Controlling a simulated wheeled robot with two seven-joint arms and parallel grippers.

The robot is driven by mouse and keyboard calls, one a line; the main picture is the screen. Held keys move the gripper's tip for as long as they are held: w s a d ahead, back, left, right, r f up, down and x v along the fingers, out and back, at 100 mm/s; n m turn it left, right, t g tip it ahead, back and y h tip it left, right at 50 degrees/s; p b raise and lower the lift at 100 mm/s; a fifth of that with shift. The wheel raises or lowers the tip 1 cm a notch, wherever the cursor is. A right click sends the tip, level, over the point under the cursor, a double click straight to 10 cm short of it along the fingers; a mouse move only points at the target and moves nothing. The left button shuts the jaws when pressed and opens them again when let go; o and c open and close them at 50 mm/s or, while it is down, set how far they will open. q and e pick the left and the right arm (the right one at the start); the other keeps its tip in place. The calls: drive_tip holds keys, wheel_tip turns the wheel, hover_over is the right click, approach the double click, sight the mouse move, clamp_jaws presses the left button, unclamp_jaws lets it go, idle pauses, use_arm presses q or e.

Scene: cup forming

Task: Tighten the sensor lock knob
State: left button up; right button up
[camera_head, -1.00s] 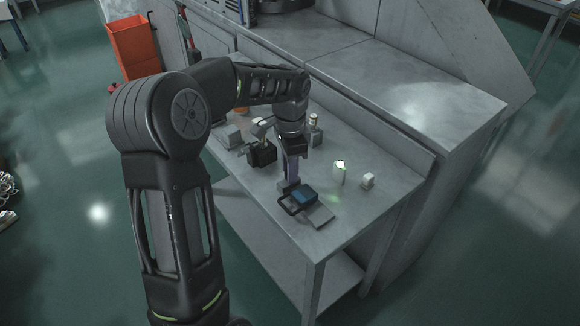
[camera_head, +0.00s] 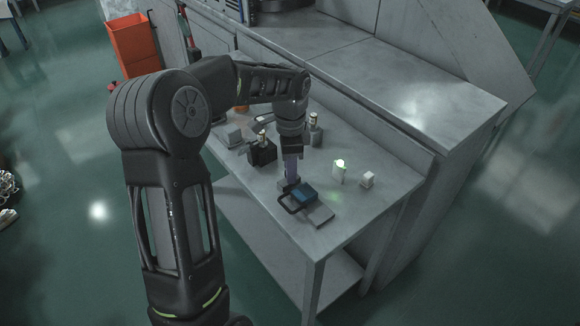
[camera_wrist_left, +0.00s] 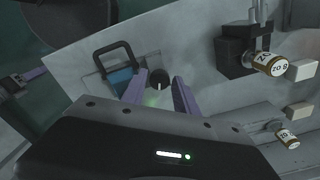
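A dark round knob (camera_wrist_left: 159,81) with a white mark shows in the left wrist view, between and beyond the purple fingers of my left gripper (camera_wrist_left: 160,92). The fingers are apart, with visible space between them, so the gripper is open; I cannot tell whether either touches the knob. In the head view my left gripper (camera_head: 291,175) points down over the bench, behind a blue device (camera_head: 304,194) with a dark loop handle; the knob is not discernible there. At the left edge of the wrist view, a purple finger (camera_wrist_left: 27,80) appears to belong to my right gripper; its opening is unclear.
The grey bench (camera_head: 345,223) has a black block holder (camera_head: 262,153) with a small bottle, another bottle (camera_head: 315,124), a white piece with a green glow (camera_head: 339,174) and a white block (camera_head: 368,179). The bench's right front corner is bare.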

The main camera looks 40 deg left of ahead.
use_arm(q)
drive_tip(key=shift+o, duration=1.2)
wheel_tip(320, 180, up, 8)
drive_tip(key=shift+f+b, duration=0.1)
drive_tip(key=shift+b, duration=0.2)
